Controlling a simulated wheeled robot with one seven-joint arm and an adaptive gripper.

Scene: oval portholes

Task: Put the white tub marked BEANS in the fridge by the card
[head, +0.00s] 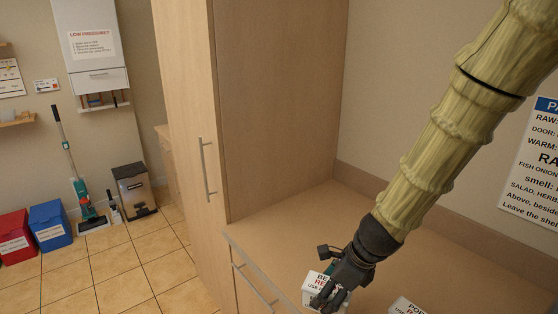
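A white tub (309,293) with a label starting "BE" shows at the bottom of the head view, at the counter's front edge. The rest of its label is hidden by my gripper (333,284). My gripper's dark fingers lie over and beside this tub. I cannot tell whether they are closed on it or whether it is lifted. A card (533,160) on the right wall has a blue heading and lines such as "RAW", "WARM" and "Leave the shelf"; its right side is cut off. No fridge is recognisable in this view.
A second white tub (406,307), its label starting "PO", stands right of my gripper, cut off below. The wooden counter (290,215) is bare behind. A tall cabinet (185,130) rises on its left. Red (14,238) and blue (50,226) boxes stand on the floor.

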